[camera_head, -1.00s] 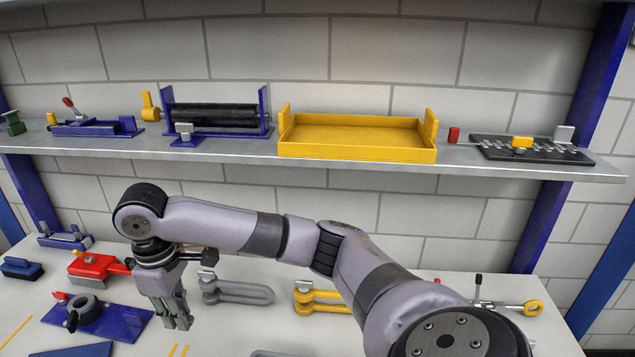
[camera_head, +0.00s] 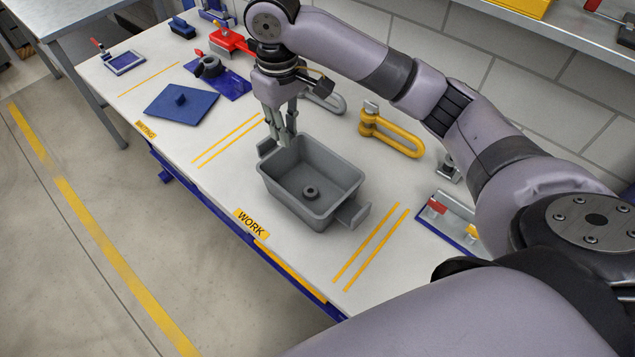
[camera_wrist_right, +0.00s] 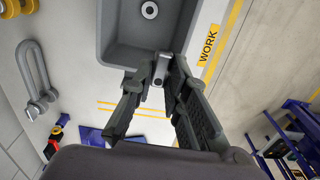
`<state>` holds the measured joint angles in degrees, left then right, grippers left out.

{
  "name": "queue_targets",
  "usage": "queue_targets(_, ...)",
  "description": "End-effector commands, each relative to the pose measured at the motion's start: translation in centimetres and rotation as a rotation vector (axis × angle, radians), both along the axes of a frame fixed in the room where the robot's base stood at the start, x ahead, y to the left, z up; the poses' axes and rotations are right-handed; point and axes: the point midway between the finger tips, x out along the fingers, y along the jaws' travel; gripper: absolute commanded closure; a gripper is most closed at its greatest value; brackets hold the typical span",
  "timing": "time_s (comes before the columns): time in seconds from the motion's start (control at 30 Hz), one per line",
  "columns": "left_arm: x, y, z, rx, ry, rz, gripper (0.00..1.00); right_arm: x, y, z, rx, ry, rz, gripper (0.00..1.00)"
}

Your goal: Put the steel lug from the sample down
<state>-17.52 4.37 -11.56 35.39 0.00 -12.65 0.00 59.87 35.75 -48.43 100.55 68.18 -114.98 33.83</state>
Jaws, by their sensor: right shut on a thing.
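My right gripper (camera_head: 283,138) points down at the far left end of a grey bin (camera_head: 350,188), by its end handle (camera_head: 265,147). In the right wrist view the fingers (camera_wrist_right: 158,85) close on a small light grey piece with a dark hole, which looks like the steel lug (camera_wrist_right: 162,68). It is right beside the bin's wall (camera_wrist_right: 125,55); I cannot tell whether it touches. In the head view the fingers hide the lug. A round grey ring (camera_head: 310,193) lies on the bin's floor. My left gripper is not in view.
A yellow shackle (camera_head: 395,138) and a grey shackle (camera_head: 325,100) lie behind the bin. Free tabletop lies between the blue plate and the bin, crossed by yellow lines.

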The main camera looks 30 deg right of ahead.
Motion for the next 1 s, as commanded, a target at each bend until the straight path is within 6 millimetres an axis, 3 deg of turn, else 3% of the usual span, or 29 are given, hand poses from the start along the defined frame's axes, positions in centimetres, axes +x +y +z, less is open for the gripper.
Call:
queue_targets(0.17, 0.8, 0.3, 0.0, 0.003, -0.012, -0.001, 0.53, -0.2, 0.0, -3.2, -0.001, 0.007, -0.003, 1.00)
queue_targets(0.53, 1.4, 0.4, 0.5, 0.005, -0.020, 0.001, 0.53, -0.1, 0.0, -12.7, -0.002, 0.006, -0.002, 1.00)
queue_targets(1.0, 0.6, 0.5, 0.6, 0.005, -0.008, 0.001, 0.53, -0.1, 0.0, -18.8, -0.001, 0.004, -0.002, 1.00)
